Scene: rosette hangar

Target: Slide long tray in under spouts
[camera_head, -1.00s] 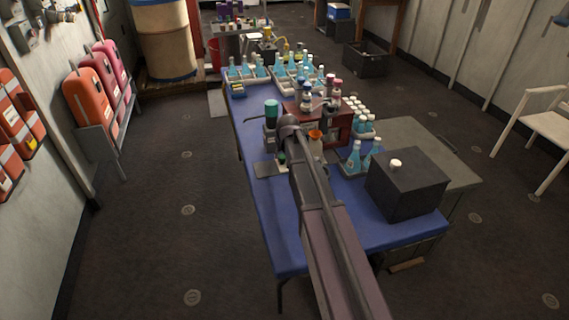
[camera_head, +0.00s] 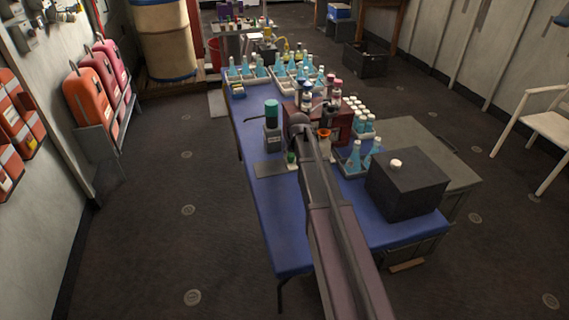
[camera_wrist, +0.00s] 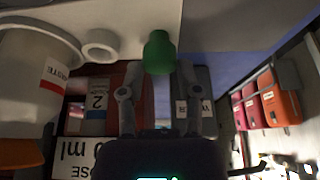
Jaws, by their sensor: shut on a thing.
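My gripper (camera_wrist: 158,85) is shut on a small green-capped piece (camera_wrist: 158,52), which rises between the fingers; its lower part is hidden. In the head view a green top (camera_head: 291,157) shows just left of my arm, above a flat grey plate (camera_head: 270,169). A red-brown stand (camera_head: 342,121) with bottles on it is behind my arm. Thin metal arms near it may be spouts; their tips are unclear. Pale trays of blue flasks stand at the table's far end, one of them a long tray (camera_head: 293,88). I cannot tell which tray is meant.
A grey bottle with a teal top (camera_head: 272,128) stands left of my arm. An orange funnel (camera_head: 323,133) is close to my arm. A dark box (camera_head: 406,184) and several flasks (camera_head: 354,157) stand on the right. The blue table's (camera_head: 270,215) front left is clear.

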